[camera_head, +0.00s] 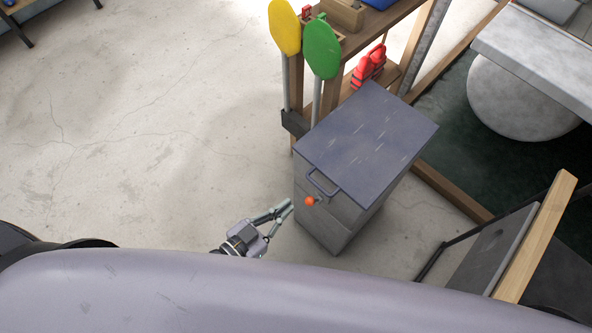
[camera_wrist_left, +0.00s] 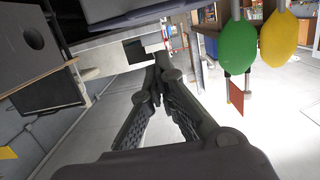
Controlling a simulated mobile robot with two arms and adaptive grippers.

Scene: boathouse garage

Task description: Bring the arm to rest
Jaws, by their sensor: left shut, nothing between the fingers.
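My left gripper (camera_head: 287,207) is low in the head view, just left of a grey metal cabinet (camera_head: 365,140) with a dark blue-grey lid. Its fingers are together with nothing between them. In the left wrist view the fingers of the left gripper (camera_wrist_left: 157,75) meet at their tips, empty. The lid has a bar handle (camera_head: 322,186) on its front edge, and an orange ball-shaped knob (camera_head: 310,201) sits just below it. The gripper tips look close to the cabinet's side; I cannot tell whether they touch it. My right gripper is not in view.
A yellow paddle (camera_head: 285,27) and a green paddle (camera_head: 321,48) stand by a wooden bench (camera_head: 398,13) behind the cabinet. A red life vest (camera_head: 369,66) is beside the bench. A wooden plank (camera_head: 537,238) leans at the right. The concrete floor (camera_head: 140,130) at left is clear.

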